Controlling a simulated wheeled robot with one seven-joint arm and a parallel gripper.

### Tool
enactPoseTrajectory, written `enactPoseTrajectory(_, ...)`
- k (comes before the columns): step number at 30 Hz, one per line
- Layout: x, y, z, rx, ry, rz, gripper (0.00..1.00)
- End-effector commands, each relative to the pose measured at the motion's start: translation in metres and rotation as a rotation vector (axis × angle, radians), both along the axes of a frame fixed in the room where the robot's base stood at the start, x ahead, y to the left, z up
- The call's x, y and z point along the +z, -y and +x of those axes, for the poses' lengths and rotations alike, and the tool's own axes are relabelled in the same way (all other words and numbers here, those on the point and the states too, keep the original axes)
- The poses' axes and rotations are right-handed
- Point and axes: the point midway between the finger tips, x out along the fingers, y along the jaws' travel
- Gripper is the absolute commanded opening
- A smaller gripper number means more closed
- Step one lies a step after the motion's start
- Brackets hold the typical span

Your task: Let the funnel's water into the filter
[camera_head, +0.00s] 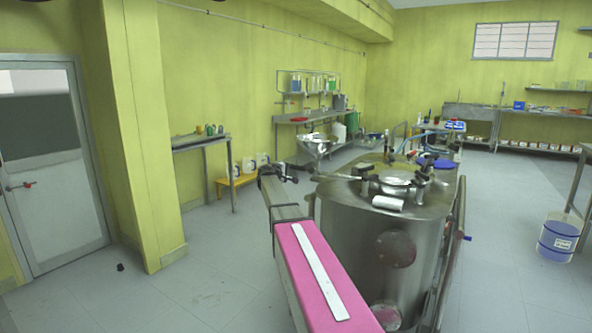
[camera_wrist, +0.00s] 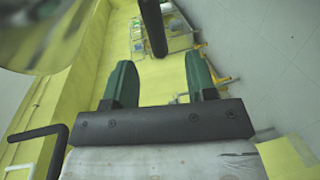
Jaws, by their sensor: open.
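My gripper (camera_wrist: 160,70) shows in the wrist view as two green fingers on a black bar, spread apart with nothing between them. A dark rod (camera_wrist: 151,25) hangs from the top edge, its end near the gap between the fingertips; I cannot tell whether it is a valve handle. A shiny curved metal surface (camera_wrist: 45,30) fills the upper left corner, perhaps the funnel. In the head view a metal cone (camera_head: 317,146), likely the funnel, stands behind the end of my arm. Which vessel is the filter is unclear. The water and the valve are not visible.
A large steel vessel (camera_head: 360,240) with clamps and a lid (camera_head: 395,180) stands right of my arm. A side table (camera_head: 200,141) is against the left wall, with white jugs on a yellow bench (camera_head: 243,178). A blue bucket (camera_head: 558,238) stands right. The left floor is mostly clear.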

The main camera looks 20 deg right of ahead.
Motion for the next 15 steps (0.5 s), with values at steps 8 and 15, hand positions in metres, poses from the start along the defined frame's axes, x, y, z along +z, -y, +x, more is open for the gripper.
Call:
enactPoseTrajectory(8,0.003,0.012,0.013,0.005,0.001,-0.018,0.52)
enactPoseTrajectory(15,-0.003,0.040,0.036,0.003,0.001,-0.017,0.52)
